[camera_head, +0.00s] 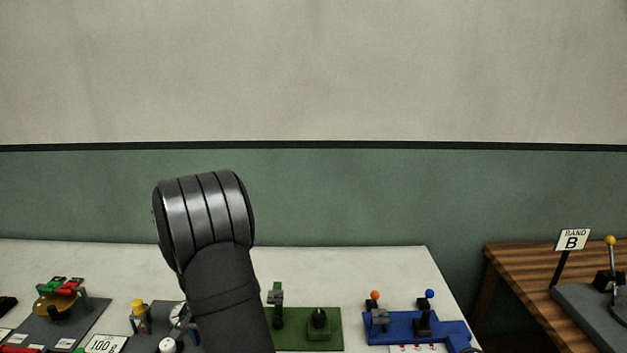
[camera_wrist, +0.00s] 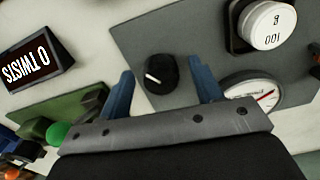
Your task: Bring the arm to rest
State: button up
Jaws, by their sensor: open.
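My gripper (camera_wrist: 163,88) shows in the wrist view with its two blue fingers spread apart. Nothing is between them in their grip. Beyond the fingertips, a black knob (camera_wrist: 161,74) with a white mark sits on a grey plate (camera_wrist: 140,35); I cannot tell how far the fingertips are from it. In the head view, my dark arm rises from the bottom edge in front of the white table (camera_head: 390,265), with a ribbed joint at its top. My gripper is not visible in the head view.
A display (camera_wrist: 40,62) reading "0 TWISTS" and a dial gauge (camera_wrist: 255,95) show in the wrist view. The head view shows a green fixture (camera_head: 318,335), a blue fixture (camera_head: 400,325) with orange and blue knobs, and a wooden table (camera_head: 520,262) with a "BAND B" sign (camera_head: 572,240).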

jog(key=n, duration=0.4)
jog(key=shift+n, duration=0.4)
jog(key=shift+d+n, duration=0.1)
jog(key=shift+n, duration=2.1)
